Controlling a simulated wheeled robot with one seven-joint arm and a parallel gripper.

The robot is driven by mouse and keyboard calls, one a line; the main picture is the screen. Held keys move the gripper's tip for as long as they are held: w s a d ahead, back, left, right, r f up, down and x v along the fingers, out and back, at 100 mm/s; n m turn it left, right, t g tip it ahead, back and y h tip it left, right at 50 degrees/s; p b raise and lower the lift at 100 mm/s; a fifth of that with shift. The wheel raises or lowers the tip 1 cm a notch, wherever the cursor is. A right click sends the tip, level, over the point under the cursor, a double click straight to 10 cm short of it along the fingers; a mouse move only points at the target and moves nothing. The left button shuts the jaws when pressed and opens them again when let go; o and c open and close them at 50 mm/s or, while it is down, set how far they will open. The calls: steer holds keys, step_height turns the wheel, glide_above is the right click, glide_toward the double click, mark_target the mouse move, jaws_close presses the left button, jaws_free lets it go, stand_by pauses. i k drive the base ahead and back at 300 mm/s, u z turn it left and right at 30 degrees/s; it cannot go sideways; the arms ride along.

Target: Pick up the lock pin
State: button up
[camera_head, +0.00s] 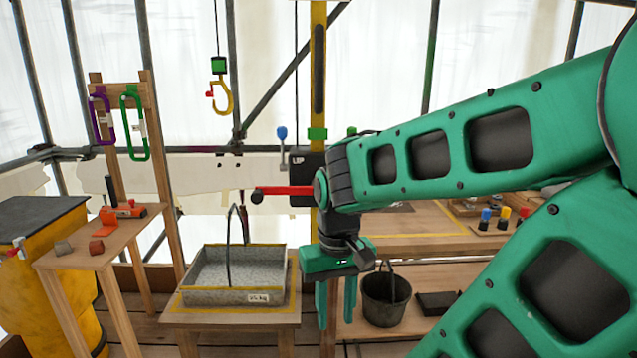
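No object is clearly recognisable as the lock pin. I cannot tell whether one of these is the pin. My gripper (336,308) points down with its two green fingers apart and nothing between them. It hangs right of the grey tray, in front of the yellow post, well away from the left stand. My arm hides part of the right workbench.
A grey tray (232,297) stands on a low wooden table. A dark bucket (386,300) is just right of my gripper. A red lever (285,190) juts left from the yellow post (318,90). A yellow hook (222,97) hangs above. Green and purple carabiners hang at left.

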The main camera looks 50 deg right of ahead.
mark_target(487, 213)
steer(key=z, duration=0.75)
steer(key=k, duration=0.45)
steer(key=z, duration=0.2)
steer(key=i, duration=0.5)
steer(key=z, duration=1.45)
